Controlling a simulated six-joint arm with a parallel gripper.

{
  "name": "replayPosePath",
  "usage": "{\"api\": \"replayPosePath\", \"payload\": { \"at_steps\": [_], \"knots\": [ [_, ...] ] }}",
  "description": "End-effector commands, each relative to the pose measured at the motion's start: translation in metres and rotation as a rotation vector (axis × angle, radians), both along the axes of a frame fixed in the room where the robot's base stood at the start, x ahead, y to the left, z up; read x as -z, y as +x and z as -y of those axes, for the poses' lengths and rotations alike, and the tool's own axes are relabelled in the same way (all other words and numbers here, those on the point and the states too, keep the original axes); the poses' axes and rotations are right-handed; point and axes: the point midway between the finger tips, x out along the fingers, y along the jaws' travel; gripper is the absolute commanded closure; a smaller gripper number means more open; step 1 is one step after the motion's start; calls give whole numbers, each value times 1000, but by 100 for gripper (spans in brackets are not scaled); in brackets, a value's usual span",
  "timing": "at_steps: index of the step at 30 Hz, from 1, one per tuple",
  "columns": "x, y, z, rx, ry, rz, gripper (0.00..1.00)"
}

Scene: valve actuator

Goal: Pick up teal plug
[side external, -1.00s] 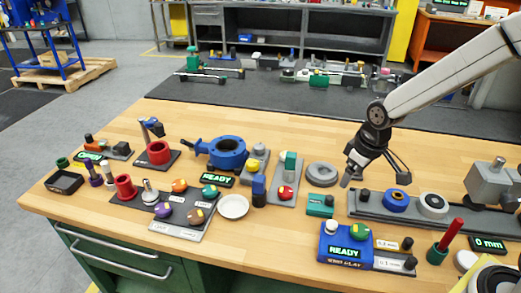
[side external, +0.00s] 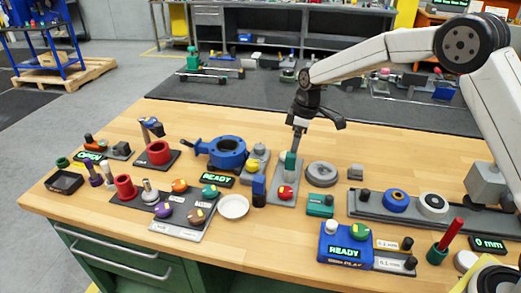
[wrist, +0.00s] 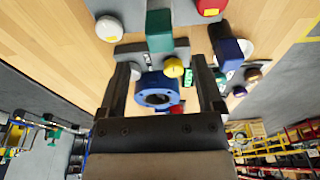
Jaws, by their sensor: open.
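The teal plug (side external: 290,161) is an upright block on a grey plate (side external: 281,203) with a red knob in front of it. In the wrist view the teal plug (wrist: 159,30) lies ahead of the fingertips, near the top of the picture. My gripper (side external: 297,149) points down just above and behind the plug in the side view. In the wrist view my gripper (wrist: 160,63) has its two fingers apart with nothing held between them. The side view does not show clearly whether a finger touches the plug.
A blue round valve body (side external: 227,152) and a yellow-topped part (side external: 253,166) stand to the left. A grey ring (side external: 322,174) is close on the right. Bare wood lies behind the plug.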

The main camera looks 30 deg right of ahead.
Motion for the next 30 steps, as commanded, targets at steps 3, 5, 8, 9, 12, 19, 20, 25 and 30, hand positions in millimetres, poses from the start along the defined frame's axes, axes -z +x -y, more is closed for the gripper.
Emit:
{"api": "replayPosePath", "payload": {
  "at_steps": [3, 5, 8, 9, 12, 19, 20, 25, 30],
  "knots": [
    [0, 2, -1, -9, 1, 0, 15],
    [0, 2, -1, -9, 1, 0, 15],
    [3, 2, -1, -8, 1, -1, 15],
    [6, 2, -1, -8, 1, -1, 15],
    [14, 3, -2, -8, 1, -2, 15],
    [26, 5, -3, -7, 1, 0, 15],
    [26, 5, -3, -7, 1, 1, 15],
    [29, 5, -4, -7, 0, 0, 15],
    [42, 6, -6, -7, 1, -2, 15]
  ]
}}
